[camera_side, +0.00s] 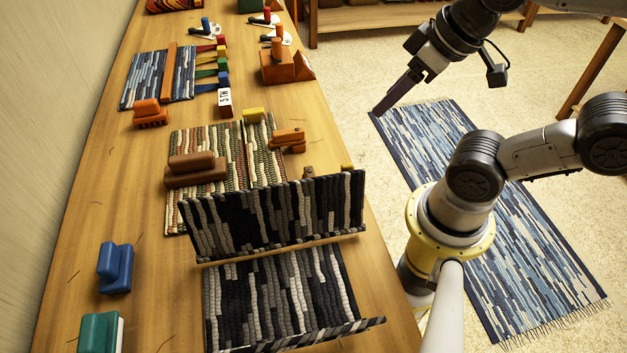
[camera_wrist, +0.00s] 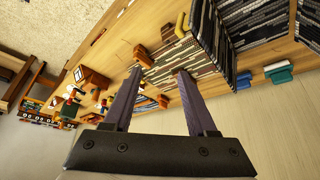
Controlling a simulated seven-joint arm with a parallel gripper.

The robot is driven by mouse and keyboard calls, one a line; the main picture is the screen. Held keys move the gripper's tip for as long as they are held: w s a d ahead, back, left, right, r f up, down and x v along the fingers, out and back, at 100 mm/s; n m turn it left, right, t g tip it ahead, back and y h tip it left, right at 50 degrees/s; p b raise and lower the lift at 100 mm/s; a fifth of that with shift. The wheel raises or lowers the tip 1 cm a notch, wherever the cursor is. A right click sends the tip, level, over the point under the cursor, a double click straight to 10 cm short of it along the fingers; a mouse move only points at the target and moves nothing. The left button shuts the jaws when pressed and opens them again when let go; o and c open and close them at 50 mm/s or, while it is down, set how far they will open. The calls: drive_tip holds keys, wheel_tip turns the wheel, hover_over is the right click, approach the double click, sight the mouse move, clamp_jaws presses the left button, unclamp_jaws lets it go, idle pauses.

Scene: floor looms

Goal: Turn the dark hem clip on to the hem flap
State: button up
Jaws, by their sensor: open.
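A dark brown two-bar clip (camera_side: 195,172) lies on the patterned mat (camera_side: 240,150) in the side view; it may be the dark hem clip. A black-and-grey hem flap (camera_side: 275,215) stands up, tilted, between that mat and the black-and-grey rug (camera_side: 275,295). It also shows in the wrist view (camera_wrist: 210,35). My gripper (camera_side: 378,112) is high and right of the bench, away from both. In the wrist view its purple fingers (camera_wrist: 160,72) are apart and empty.
Orange clips (camera_side: 288,140) (camera_side: 150,113), a yellow block (camera_side: 253,115), a blue clip (camera_side: 115,267) and a green clip (camera_side: 100,333) sit on the bench. A blue rug (camera_side: 480,220) covers the floor.

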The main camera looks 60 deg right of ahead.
drive_tip(key=m+g+y, duration=0.3)
drive_tip(key=m+g, duration=0.4)
drive_tip(key=m, duration=0.1)
hover_over(311, 174)
drive_tip(key=w+d, duration=0.2)
wheel_tip(311, 174, down, 5)
drive_tip(key=shift+m+g, duration=0.5)
drive_tip(key=shift+g, duration=0.4)
drive_tip(key=w+x, duration=0.1)
drive_tip(key=x, duration=0.5)
drive_tip(key=d+f+x, duration=0.1)
drive_tip(key=x, duration=0.5)
drive_tip(key=w+d+x, duration=0.1)
drive_tip(key=x, duration=0.6)
drive_tip(key=shift+w+d+f, duration=0.15)
drive_tip(key=shift+w, duration=0.25)
clamp_jaws()
